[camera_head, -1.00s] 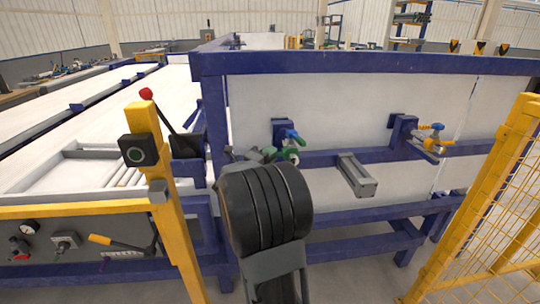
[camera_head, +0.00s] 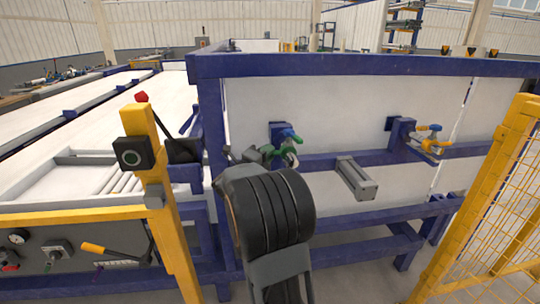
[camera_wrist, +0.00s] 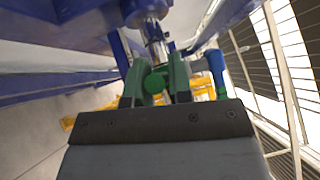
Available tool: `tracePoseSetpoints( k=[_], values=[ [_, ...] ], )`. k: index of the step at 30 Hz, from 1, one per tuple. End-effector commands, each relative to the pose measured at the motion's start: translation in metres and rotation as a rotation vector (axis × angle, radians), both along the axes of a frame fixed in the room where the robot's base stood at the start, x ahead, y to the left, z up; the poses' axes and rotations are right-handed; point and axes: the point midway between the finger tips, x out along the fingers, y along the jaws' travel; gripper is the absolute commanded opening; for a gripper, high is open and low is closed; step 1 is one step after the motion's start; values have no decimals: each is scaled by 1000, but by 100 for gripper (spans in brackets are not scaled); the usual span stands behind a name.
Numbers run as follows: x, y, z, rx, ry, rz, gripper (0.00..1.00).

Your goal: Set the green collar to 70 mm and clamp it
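The green collar (camera_head: 289,150) sits on a short rod at the blue post of the frame, with a blue lever (camera_head: 290,134) above it. My gripper (camera_head: 262,154) is at the collar, partly hidden behind my dark, ribbed wrist. In the wrist view, two green-grey upright pieces, apparently my gripper's fingers (camera_wrist: 158,80), rise from the dark plate with a round green part between them. The metal rod (camera_wrist: 154,38) runs away beyond them, and the blue lever (camera_wrist: 217,66) is to their right. Contact with the collar and any scale marking cannot be made out.
A yellow collar (camera_head: 432,138) is on a second blue mount to the right. A grey block (camera_head: 356,178) juts from the blue rail between them. A yellow post (camera_head: 153,190) with a button box stands left; a yellow mesh fence (camera_head: 490,210) stands right.

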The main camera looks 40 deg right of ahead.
Motion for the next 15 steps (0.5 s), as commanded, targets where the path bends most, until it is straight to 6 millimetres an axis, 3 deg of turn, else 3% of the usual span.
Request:
tracePoseSetpoints(
  k=[6,15],
  values=[
    [0,-1,0,0,0,-1,41],
    [-1,2,0,-1,0,-1,41]
  ],
)
